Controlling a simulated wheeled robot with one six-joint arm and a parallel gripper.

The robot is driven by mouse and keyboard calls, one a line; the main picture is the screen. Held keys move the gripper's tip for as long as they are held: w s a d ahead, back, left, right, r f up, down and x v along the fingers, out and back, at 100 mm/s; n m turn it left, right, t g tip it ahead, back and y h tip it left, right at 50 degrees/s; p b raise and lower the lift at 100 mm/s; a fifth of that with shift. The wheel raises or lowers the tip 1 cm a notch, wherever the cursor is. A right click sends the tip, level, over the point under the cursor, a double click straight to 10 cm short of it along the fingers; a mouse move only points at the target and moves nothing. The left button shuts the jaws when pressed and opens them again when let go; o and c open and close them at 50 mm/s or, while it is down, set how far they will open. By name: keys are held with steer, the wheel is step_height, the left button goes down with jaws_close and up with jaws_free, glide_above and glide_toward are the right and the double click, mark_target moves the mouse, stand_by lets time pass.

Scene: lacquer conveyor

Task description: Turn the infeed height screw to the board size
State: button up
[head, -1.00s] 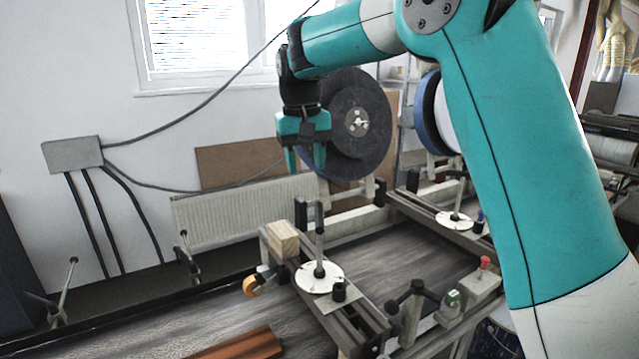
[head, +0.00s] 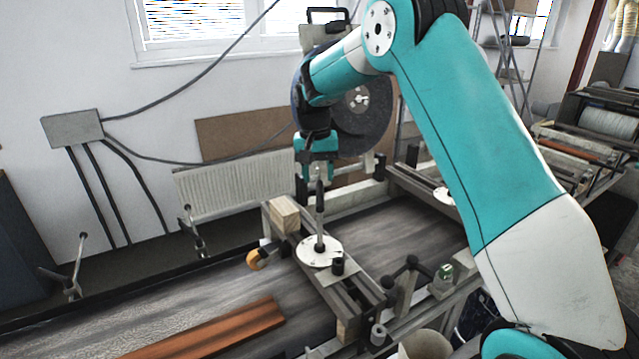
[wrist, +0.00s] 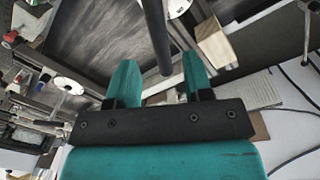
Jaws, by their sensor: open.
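The infeed height screw has a white dial disc (head: 312,259) on the crossbeam over the belt, with a dark upright handle (head: 320,215) rising from it. In the wrist view the handle (wrist: 156,35) comes in from the top and its end lies in the gap between the fingers. My gripper (head: 318,187) is open, pointing down at the top of the handle; its teal fingers also show in the wrist view (wrist: 160,76). I cannot tell whether they touch the handle. A reddish-brown board (head: 215,330) lies on the belt. Dial marks are too small to read.
A wooden block (head: 285,214) stands on the crossbeam left of the handle. An orange roller (head: 255,260) hangs beside it. A black clamp lever (head: 405,270) and a green button (head: 445,271) are at right. A second dial (head: 443,195) is farther back.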

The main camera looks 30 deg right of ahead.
mark_target(320, 190)
steer(key=shift+s+d+f+p, duration=0.1)
steer(key=shift+f+p, duration=0.45)
steer(key=shift+f, duration=1.65)
steer(key=shift+c, duration=0.4)
jaws_close()
steer(key=shift+m, duration=0.4)
